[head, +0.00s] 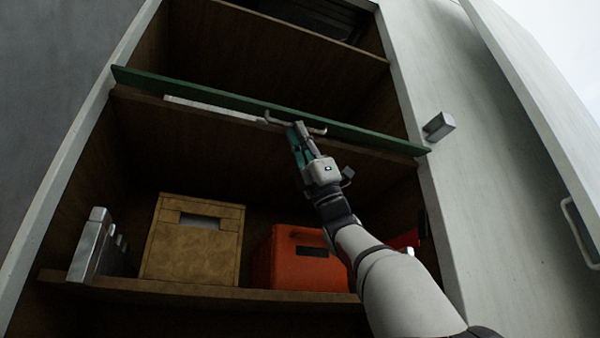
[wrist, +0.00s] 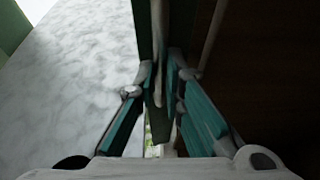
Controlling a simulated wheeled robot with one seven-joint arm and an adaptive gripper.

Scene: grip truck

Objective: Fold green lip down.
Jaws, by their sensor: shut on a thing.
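The green lip (head: 190,91) is a long, thin green board running across the cabinet at the shelf above the boxes, slanting down to the right in the head view. A grey metal bar handle (head: 318,130) sits on it near its middle. My gripper (head: 297,128) reaches up from below, its teal fingers shut on the handle. In the wrist view, the fingertips of my gripper (wrist: 160,75) close around the handle bar (wrist: 157,35), with the dark green lip behind it. The fingers hide part of the handle.
A yellowish box (head: 192,262), an orange-red box (head: 285,275) and a grey metal object (head: 88,247) stand on the lower shelf (head: 200,294). A small metal block (head: 438,126) sticks out of the right cabinet frame. An open door with a handle (head: 577,235) stands at the far right.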

